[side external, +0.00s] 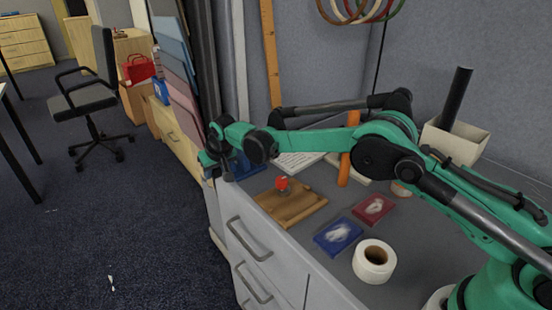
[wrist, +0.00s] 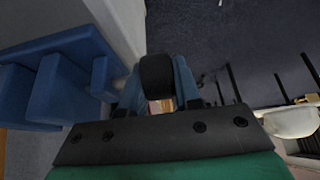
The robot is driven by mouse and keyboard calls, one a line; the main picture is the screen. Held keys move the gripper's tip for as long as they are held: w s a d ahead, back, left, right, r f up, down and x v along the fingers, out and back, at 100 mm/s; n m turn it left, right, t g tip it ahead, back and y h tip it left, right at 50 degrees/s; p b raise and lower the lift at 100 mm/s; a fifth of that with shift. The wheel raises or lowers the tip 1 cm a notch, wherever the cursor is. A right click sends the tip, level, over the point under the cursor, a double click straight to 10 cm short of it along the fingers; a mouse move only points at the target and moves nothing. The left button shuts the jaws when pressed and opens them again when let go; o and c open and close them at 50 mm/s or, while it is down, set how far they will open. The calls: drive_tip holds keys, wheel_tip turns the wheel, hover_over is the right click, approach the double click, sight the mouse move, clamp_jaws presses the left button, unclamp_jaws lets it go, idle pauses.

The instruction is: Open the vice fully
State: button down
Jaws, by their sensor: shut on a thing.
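The blue vice (side external: 245,165) stands at the far left corner of the grey worktop, partly hidden behind my arm. In the wrist view its blue body (wrist: 65,85) fills the left side, with a part reaching right toward my fingers. My gripper (side external: 211,162) is at the vice's left side, over the worktop edge. In the wrist view my gripper (wrist: 157,95) is shut on a dark rounded piece, which looks like the vice's handle (wrist: 157,74). How far apart the vice jaws are cannot be made out.
A wooden board with a red-topped item (side external: 290,206), a blue box (side external: 338,235), a red box (side external: 373,208) and a white tape roll (side external: 374,268) lie in front. An orange handle (side external: 346,166) stands behind. Leaning panels (side external: 178,80) are close to my gripper. Open floor lies left.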

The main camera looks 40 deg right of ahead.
drive_tip(key=c, duration=0.9)
unclamp_jaws()
drive_tip(key=shift+r, duration=0.1)
drive_tip(key=shift+v, duration=2.7)
